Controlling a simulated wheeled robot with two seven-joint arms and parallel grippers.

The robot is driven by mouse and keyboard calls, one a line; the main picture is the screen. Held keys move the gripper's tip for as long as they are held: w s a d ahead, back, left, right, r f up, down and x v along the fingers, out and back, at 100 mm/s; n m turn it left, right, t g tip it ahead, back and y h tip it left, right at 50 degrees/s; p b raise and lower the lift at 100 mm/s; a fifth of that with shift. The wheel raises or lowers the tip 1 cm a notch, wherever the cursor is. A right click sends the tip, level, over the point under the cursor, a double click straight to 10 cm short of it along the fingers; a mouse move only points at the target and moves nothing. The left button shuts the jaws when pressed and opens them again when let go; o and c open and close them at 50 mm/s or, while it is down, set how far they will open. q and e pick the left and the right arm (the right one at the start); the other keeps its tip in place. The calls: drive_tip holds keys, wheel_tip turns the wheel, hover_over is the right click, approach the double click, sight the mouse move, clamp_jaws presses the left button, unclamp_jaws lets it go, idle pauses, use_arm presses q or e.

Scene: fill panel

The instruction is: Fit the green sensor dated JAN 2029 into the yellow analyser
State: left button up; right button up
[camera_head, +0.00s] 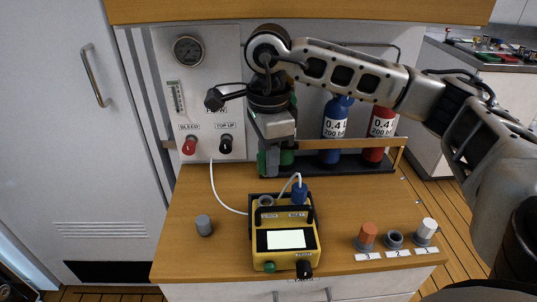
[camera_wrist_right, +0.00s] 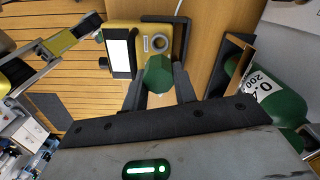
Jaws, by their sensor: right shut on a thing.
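The yellow analyser (camera_head: 288,248) stands on the wooden counter with a lit screen. It also shows in the wrist view (camera_wrist_right: 127,35). Its round grey socket (camera_wrist_right: 157,43) looks empty. A blue plug (camera_head: 299,194) with a white cable sits on its top. My right gripper (camera_head: 272,172) hangs above and behind the analyser. Its fingers are shut on a green cylindrical sensor (camera_wrist_right: 158,74), clear in the wrist view, which overlaps the view of the analyser near the socket. The gap between them cannot be told. No date is readable. My left gripper is not seen.
A loose grey cap (camera_head: 203,225) lies left of the analyser. To its right are an orange sensor (camera_head: 367,234), an empty ring holder (camera_head: 394,239) and a white sensor (camera_head: 428,229). Blue (camera_head: 334,127) and red (camera_head: 380,127) bottles stand behind, with a green bottle (camera_wrist_right: 285,108).

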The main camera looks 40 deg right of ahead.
drive_tip(key=shift+f+b, duration=1.8)
drive_tip(key=shift+f, duration=0.4)
drive_tip(key=shift+f+b, duration=0.55)
drive_tip(key=shift+f, duration=0.1)
use_arm(q)
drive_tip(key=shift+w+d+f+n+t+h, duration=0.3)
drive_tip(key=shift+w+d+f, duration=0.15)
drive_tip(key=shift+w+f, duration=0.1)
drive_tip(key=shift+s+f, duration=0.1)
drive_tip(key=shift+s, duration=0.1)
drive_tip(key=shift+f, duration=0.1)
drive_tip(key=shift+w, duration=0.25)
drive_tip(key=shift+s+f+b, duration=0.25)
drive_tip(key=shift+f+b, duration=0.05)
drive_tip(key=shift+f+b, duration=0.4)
drive_tip(key=shift+b, duration=0.1)
use_arm(e)
drive_tip(key=shift+f, duration=0.55)
use_arm(q)
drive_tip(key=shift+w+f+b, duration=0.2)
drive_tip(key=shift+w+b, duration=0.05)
drive_tip(key=shift+b, duration=0.1)
use_arm(e)
drive_tip(key=shift+f, duration=0.4)
